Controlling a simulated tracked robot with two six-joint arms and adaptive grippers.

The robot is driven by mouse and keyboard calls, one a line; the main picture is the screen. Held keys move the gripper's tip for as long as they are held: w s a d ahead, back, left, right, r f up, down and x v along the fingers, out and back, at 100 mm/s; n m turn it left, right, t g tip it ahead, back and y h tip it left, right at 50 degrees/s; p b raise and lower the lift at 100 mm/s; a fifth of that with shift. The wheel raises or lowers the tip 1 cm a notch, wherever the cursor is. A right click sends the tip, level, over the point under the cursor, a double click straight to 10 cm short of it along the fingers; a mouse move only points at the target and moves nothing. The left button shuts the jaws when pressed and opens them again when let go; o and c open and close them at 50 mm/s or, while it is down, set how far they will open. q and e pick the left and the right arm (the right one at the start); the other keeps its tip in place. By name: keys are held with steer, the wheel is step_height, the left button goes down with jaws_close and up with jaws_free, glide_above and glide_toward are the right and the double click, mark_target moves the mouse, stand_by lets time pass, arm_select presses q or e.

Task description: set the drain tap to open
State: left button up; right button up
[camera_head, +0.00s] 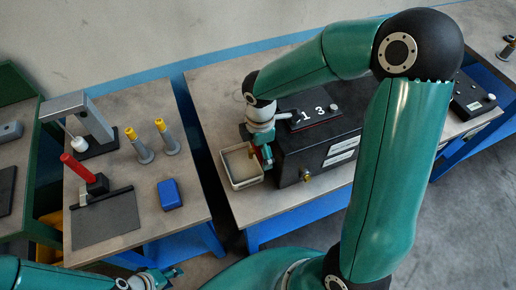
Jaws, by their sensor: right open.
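A black machine box (315,158) stands on the middle bench, with white labels on its front and the digits 1 and 3 on top. A small brass fitting (307,176) sticks out low on its front. Another orange-brass part (267,153) shows at its left end, partly behind my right gripper, and may be the drain tap; its handle position cannot be read. My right gripper (261,145) is open at that end, above a pale open tray (244,184). Contact cannot be told. My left gripper (165,278) is at the bottom edge, away from the machine; its jaws are unclear.
The left bench holds a red-handled tool (80,168), a grey stand (85,120), two yellow-topped posts (140,148) and a blue block (169,194). A gap separates the benches. A black control box (470,98) is at the right. My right arm hides much of the middle bench.

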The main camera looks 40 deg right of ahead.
steer(key=c, duration=0.8)
steer(key=shift+s+a, duration=0.1)
steer(key=shift+s, duration=0.2)
jaws_close()
